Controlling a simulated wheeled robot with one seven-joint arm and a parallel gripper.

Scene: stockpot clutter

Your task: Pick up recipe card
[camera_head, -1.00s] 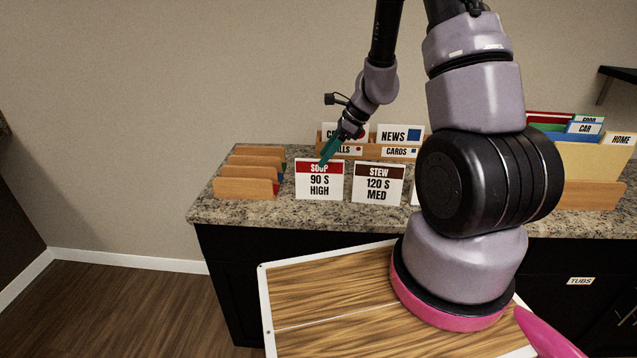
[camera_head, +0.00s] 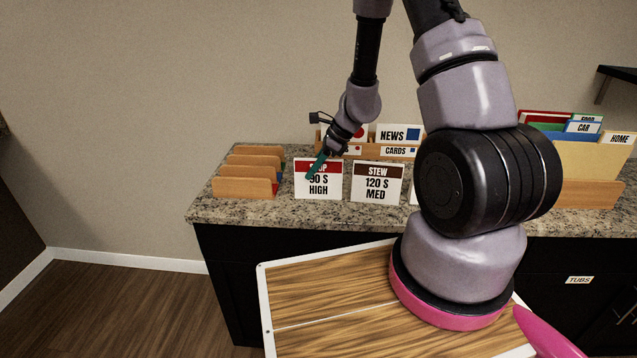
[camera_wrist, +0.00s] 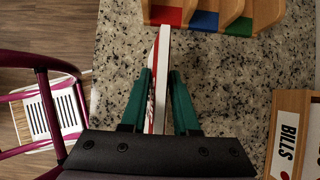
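The white recipe card with a red SOUP band, reading 90 S HIGH (camera_head: 322,190), stands upright on the counter's front part. My gripper (camera_head: 313,171) is at its top left, with a green finger in front of the SOUP band and hiding some of the lettering. In the wrist view the card (camera_wrist: 160,82) shows nearly edge-on between the two green fingers of my gripper (camera_wrist: 160,74). The fingers are apart on either side of it, with narrow gaps visible. The card's lower part is hidden.
A STEW card (camera_head: 377,184) stands just right. A wooden rack (camera_head: 245,188) with coloured slots is left. A wooden holder with CARDS and NEWS labels (camera_head: 398,152) is behind. Folders (camera_head: 590,158) stand far right. Bare granite (camera_wrist: 220,75) lies between rack and holder.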

